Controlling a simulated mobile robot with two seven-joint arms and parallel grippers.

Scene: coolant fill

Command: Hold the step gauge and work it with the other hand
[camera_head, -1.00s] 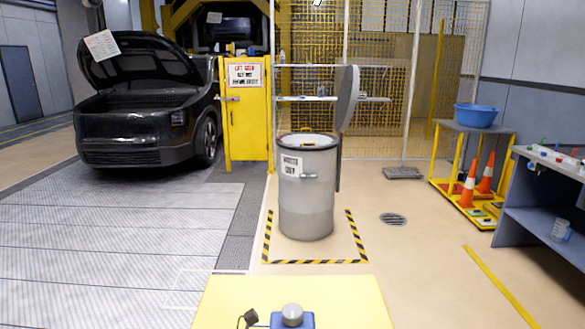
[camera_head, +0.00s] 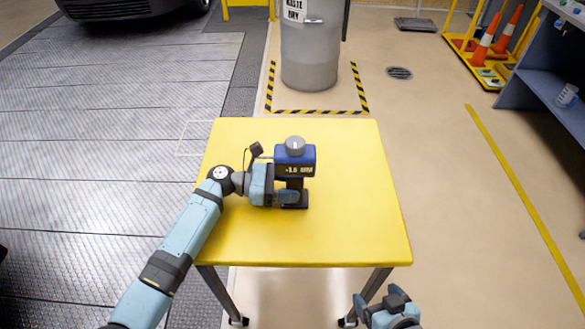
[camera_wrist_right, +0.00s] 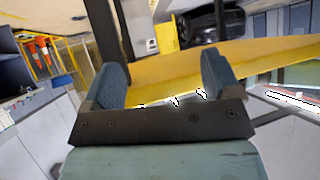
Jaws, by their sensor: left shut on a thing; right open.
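The step gauge (camera_head: 295,160) is a blue box with a round grey knob (camera_head: 295,143) on top and a small lit display on its front; I cannot read the display surely. It stands upright over the yellow table (camera_head: 345,225). My left gripper (camera_head: 290,197) is shut on the lower part of the gauge, from the left; the exact contact is partly hidden. My right gripper (camera_head: 385,300) is open and empty, low in front of the table and to the right, well apart from the gauge. Its two fingers show spread in the right wrist view (camera_wrist_right: 162,70).
The rest of the yellow table top is clear. A grey waste bin (camera_head: 310,50) stands behind it, inside striped floor marking. A grey bench (camera_head: 545,75) and a yellow cart with orange cones (camera_head: 484,48) are at the far right. A floor drain (camera_head: 399,73) lies between.

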